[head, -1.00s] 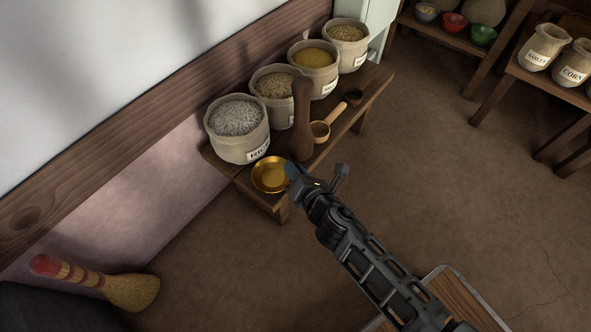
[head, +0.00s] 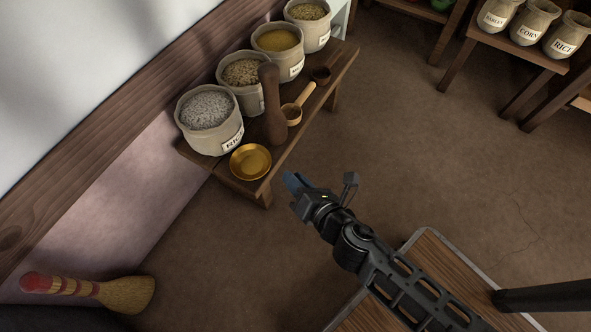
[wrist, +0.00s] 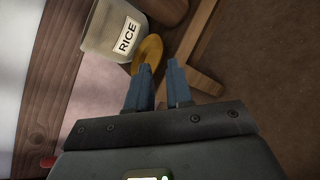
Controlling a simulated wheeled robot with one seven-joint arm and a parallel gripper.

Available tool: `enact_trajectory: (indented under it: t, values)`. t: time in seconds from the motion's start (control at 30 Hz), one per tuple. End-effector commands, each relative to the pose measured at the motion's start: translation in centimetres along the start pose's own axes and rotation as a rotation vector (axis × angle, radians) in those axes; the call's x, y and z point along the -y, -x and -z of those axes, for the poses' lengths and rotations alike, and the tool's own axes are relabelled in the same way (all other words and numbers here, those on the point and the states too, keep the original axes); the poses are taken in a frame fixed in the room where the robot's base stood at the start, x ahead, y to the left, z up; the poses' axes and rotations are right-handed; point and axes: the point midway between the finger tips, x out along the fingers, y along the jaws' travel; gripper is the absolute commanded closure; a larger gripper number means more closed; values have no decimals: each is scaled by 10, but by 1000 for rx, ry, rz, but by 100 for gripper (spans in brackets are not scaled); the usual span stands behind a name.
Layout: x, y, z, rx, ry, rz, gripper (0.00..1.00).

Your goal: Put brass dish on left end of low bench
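The brass dish (head: 250,161) rests on the near left end of the low bench (head: 225,173), in front of the sack labelled RICE (head: 208,122). It also shows in the wrist view (wrist: 149,50), partly hidden by a fingertip. My gripper (head: 294,181) is off the bench's front edge, to the right of the dish and apart from it. In the wrist view its two blue fingers (wrist: 160,72) stand apart with nothing between them.
A broom (head: 110,292) lies at lower left. Labelled jars (head: 530,25) stand on another bench at upper right. The floor between is clear.

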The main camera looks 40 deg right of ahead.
Motion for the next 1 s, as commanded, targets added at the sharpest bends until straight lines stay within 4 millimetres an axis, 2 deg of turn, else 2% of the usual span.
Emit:
enact_trajectory:
  t: [0.3,0.37,0.43,0.57,0.67,0.8,0.9,1.0]
  values:
    - [0,5,0,-2,-10,-1,80]
    - [1,12,2,-9,-49,-2,80]
    - [1,28,4,-24,-150,-6,80]
    - [0,80,5,-67,-497,-15,80]
    - [-6,129,-4,-103,-838,-23,80]
    - [-18,191,-29,-142,-1309,-26,80]
    - [-30,231,-54,-165,-1636,-27,80]
    - [-43,262,-79,-182,-1925,-28,80]
